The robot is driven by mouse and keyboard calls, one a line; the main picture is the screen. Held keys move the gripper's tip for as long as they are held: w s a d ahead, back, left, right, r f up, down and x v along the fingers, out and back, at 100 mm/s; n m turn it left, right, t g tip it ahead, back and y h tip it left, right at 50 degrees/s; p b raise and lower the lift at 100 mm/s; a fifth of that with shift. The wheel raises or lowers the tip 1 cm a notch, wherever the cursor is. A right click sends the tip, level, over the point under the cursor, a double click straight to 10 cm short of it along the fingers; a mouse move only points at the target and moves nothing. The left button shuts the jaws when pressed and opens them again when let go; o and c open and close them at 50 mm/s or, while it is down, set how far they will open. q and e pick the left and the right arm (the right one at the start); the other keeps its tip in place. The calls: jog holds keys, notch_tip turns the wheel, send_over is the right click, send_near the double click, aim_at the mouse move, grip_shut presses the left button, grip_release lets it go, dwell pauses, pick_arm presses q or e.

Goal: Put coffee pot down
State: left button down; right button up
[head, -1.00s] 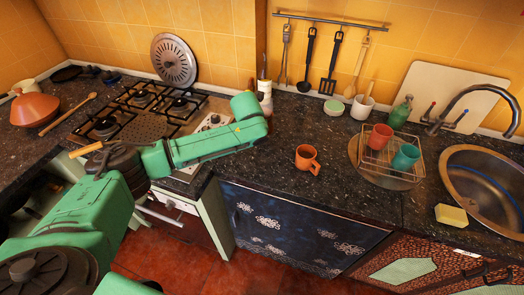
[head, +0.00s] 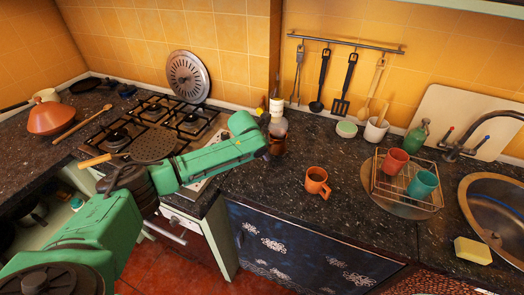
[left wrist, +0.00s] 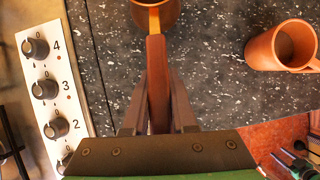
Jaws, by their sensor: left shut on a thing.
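The coffee pot (head: 278,146) is a small brown, copper-toned vessel, partly hidden behind my left gripper (head: 264,142) in the head view. It is over the counter just right of the stove, by a bottle. In the left wrist view, my left gripper (left wrist: 158,100) is shut on the pot's long brown handle (left wrist: 157,75). The edge of the pot's body (left wrist: 155,12) shows at the top of that view. I cannot tell whether its base touches the counter. My right gripper is not in view.
The dark speckled counter (head: 250,187) has free room left of the orange mug (head: 317,182). The stove (head: 150,145) is on the left. The bottle (head: 277,112) stands close behind the pot. A wire rack (head: 405,187) with two cups is at the right.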

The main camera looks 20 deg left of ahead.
pick_arm(q)
jog(key=shift+f+b, duration=0.3)
jog(key=shift+f, duration=0.65)
jog(key=shift+s, duration=0.1)
jog(key=shift+f, duration=0.45)
jog(key=c, duration=0.6)
grip_release()
jog(key=shift+c, duration=0.2)
jog(key=shift+s, duration=0.1)
